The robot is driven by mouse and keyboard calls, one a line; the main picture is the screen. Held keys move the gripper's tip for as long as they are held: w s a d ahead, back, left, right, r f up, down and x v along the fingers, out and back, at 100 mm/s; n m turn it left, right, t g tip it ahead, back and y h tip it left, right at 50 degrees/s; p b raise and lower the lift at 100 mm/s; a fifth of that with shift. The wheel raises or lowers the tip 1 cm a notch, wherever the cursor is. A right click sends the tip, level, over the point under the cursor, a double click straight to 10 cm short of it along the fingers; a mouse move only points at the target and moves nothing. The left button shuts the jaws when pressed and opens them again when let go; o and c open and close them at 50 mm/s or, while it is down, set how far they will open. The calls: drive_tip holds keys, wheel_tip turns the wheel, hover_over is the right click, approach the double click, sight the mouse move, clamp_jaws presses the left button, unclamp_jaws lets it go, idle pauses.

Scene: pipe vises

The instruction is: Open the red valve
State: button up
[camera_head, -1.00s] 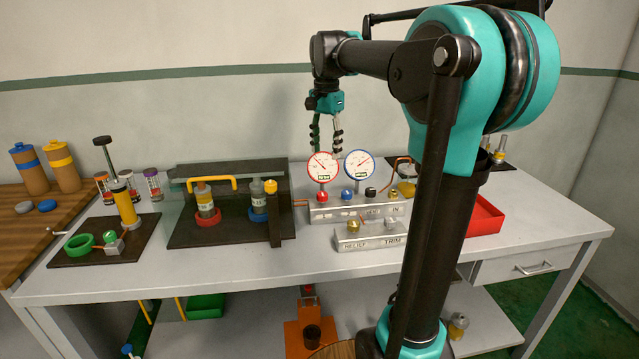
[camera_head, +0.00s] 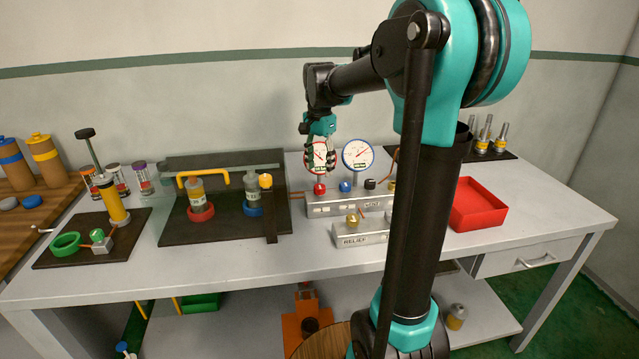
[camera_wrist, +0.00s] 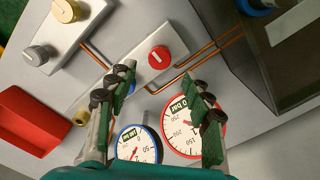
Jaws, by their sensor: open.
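The red valve (camera_head: 319,188) is a small round knob on the grey manifold block (camera_head: 345,206), below the red-rimmed gauge. In the wrist view the red valve (camera_wrist: 160,56) shows a pale pointer line on top and lies ahead of the fingertips, between their lines. My gripper (camera_head: 320,165) hangs in front of the red-rimmed gauge, just above the red valve. Its two fingers (camera_wrist: 160,85) are spread apart with nothing between them and do not touch the valve. The left finger partly covers the blue valve in the wrist view.
The red-rimmed gauge (camera_wrist: 182,122) and blue-rimmed gauge (camera_wrist: 137,146) stand close to my fingers. Copper pipes run beside the valve. A dark fixture (camera_head: 270,215) stands left of the manifold, and a relief/trim block (camera_head: 352,238) in front. A red tray (camera_head: 475,222) lies right.

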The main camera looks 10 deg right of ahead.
sight(320, 186)
drive_tip(key=shift+f, duration=3.15)
drive_tip(key=c, duration=1.2)
